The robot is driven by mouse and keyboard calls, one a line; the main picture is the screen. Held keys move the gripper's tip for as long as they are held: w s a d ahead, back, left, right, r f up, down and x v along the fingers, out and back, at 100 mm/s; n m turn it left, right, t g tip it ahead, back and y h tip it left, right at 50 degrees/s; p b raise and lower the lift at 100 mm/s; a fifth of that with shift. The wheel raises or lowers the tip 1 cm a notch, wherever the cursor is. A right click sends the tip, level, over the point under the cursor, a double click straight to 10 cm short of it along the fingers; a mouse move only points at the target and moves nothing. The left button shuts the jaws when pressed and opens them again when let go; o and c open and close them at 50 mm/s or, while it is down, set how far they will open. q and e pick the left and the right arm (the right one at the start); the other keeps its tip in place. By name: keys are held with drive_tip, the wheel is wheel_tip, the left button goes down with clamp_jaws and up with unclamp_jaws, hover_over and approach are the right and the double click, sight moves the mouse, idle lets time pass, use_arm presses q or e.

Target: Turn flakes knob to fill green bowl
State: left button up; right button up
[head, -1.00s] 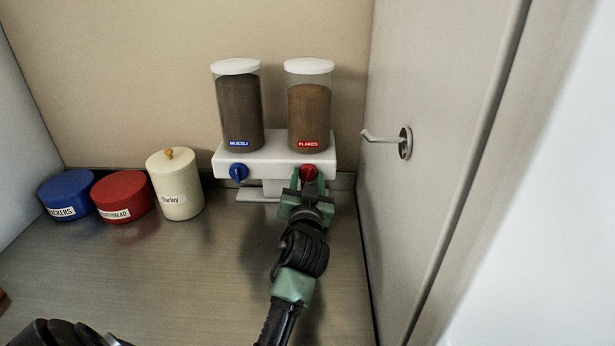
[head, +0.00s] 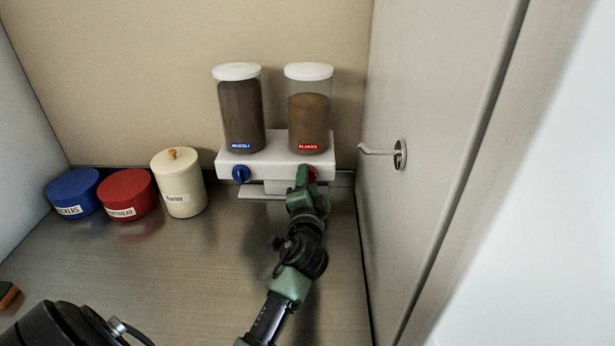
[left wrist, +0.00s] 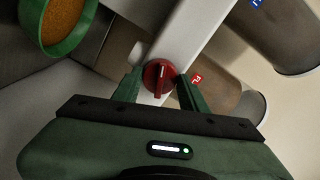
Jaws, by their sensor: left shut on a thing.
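The dispenser (head: 230,160) stands against the back wall with a muesli jar (head: 242,115) and a flakes jar (head: 309,120). The red flakes knob (head: 313,173) is partly hidden by my left gripper (head: 305,176) in the head view. In the left wrist view, the flakes knob (left wrist: 159,75) sits between the two fingers of my left gripper (left wrist: 158,88), which is shut on it. The green bowl (left wrist: 84,42) is at the upper left there, with orange-brown flakes in it. My right gripper is not in view.
A blue muesli knob (head: 241,174) is left of the flakes knob. A cream barley canister (head: 180,190), a red tin (head: 127,195) and a blue tin (head: 74,193) stand at left. The front counter is mostly clear.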

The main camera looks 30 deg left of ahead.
use_arm(q)
drive_tip(key=m+p, duration=0.1)
drive_tip(key=m, duration=0.3)
drive_tip(key=shift+r+p, duration=0.1)
drive_tip(key=shift+p, duration=0.2)
drive_tip(key=shift+m, duration=0.3)
drive_tip(key=o, duration=1.3)
drive_tip(key=shift+o, duration=0.5)
drive_tip(key=shift+a, duration=0.1)
